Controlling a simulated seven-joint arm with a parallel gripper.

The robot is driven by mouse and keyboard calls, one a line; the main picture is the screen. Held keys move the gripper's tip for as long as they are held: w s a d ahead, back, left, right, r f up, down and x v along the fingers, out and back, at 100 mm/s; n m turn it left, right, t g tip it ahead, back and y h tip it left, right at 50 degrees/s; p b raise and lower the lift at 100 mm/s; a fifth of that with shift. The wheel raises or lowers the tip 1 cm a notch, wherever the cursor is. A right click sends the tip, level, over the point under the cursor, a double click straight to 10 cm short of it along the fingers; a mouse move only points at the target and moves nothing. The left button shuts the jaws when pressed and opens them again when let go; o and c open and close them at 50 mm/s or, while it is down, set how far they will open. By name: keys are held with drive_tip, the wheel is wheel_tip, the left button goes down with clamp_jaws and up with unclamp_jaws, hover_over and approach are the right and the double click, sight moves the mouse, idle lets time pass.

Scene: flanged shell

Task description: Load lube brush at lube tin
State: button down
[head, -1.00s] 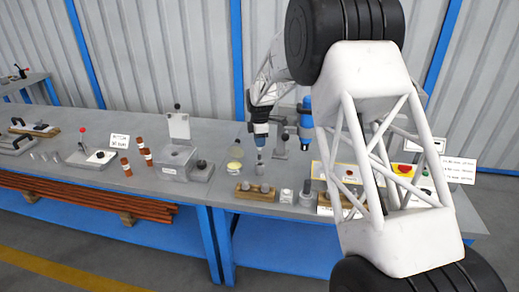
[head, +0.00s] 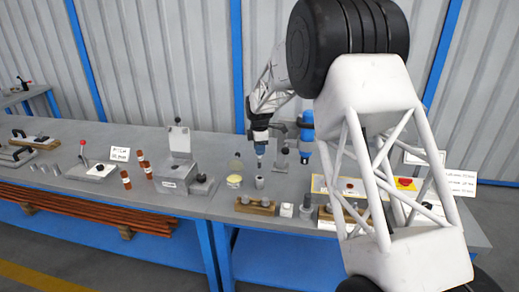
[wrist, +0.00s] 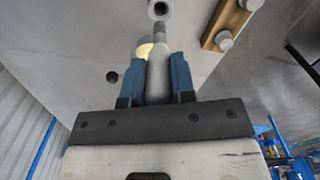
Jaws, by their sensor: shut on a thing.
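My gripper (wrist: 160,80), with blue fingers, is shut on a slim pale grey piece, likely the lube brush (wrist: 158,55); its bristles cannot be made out. The brush points down toward a small grey holed cylinder (wrist: 158,9), just beyond its tip. In the head view my gripper (head: 260,150) holds the brush (head: 259,164) upright over that cylinder (head: 259,183), with a slight gap. The round tin with yellow contents, seemingly the lube tin (head: 234,181), stands left of the cylinder. In the wrist view the tin (wrist: 144,50) is partly hidden by a finger and the brush.
A pale disc (head: 235,163) stands behind the tin. A wooden block with knobs (head: 255,206) lies in front. A grey box with a raised lid (head: 178,172) stands left. A blue tool (head: 306,133) stands right. My arm covers the right side of the bench.

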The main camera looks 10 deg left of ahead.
drive_tip(key=s+a+t+h, duration=0.1)
drive_tip(key=a+t+h, duration=0.1)
drive_tip(key=a, duration=1.2)
drive_tip(key=shift+s+f+h, duration=0.2)
drive_tip(key=shift+f+h, duration=0.25)
drive_tip(key=shift+h, duration=0.25)
drive_tip(key=shift+f, duration=0.2)
drive_tip(key=shift+f, duration=2.8)
drive_tip(key=shift+f, duration=0.65)
wheel_tip(320, 180, up, 7)
idle(0.9)
drive_tip(key=shift+d, duration=0.1)
idle(0.6)
